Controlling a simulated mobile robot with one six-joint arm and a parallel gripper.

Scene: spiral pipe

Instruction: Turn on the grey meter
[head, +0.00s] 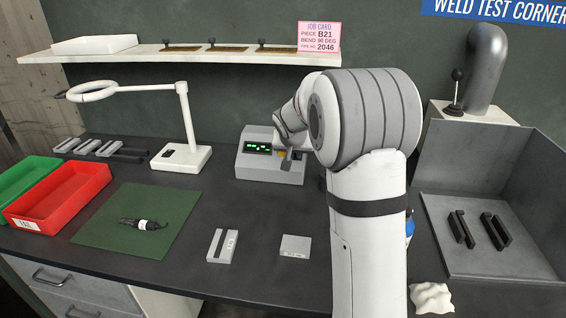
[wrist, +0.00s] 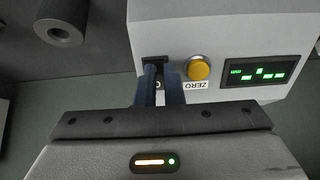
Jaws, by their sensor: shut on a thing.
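The grey meter (head: 262,172) stands at the back of the bench in the head view. Its display (head: 258,148) is lit with green marks, and the lit display also shows in the wrist view (wrist: 258,72). The meter's front carries a yellow button (wrist: 199,67) beside a ZERO label (wrist: 197,85). A black switch (wrist: 154,61) sits left of the button. My gripper (wrist: 161,72) has its two blue fingers close together at this switch and is shut on it. The fingers hide most of the switch, so its position cannot be told.
A white ring lamp (head: 182,156) stands left of the meter. A green mat (head: 165,205) with a black tool (head: 142,224), a red tray (head: 62,212) and small grey blocks (head: 222,245) lie in front. A shelf (head: 150,54) runs above. A grey metal bay (head: 490,260) is at right.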

